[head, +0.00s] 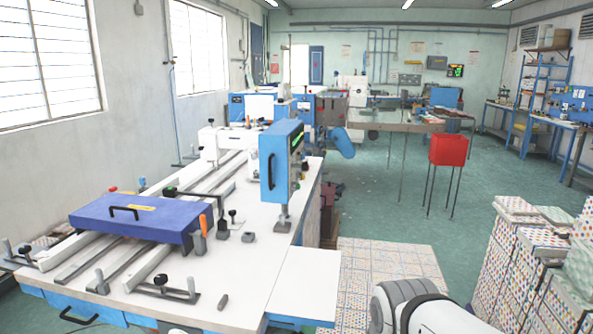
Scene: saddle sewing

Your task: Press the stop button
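A small red button-like knob (113,188) shows just behind the blue-purple cover plate (140,218) on the white machine table (245,265). It is too small to tell whether it is the stop button. A blue control box (281,162) stands upright on a post at the table's right side. A lit green display shows on its right-hand face, which is seen at a steep angle, so any buttons there cannot be made out. A white and dark grey part of my arm shows at the bottom edge, right of the table. My gripper is outside the picture.
Clamps, rails and small black-knobbed levers (161,281) cover the table's left part. Stacks of patterned boxes (512,250) stand at the right. A red bin on legs (448,150) stands farther back. Green floor between them is open.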

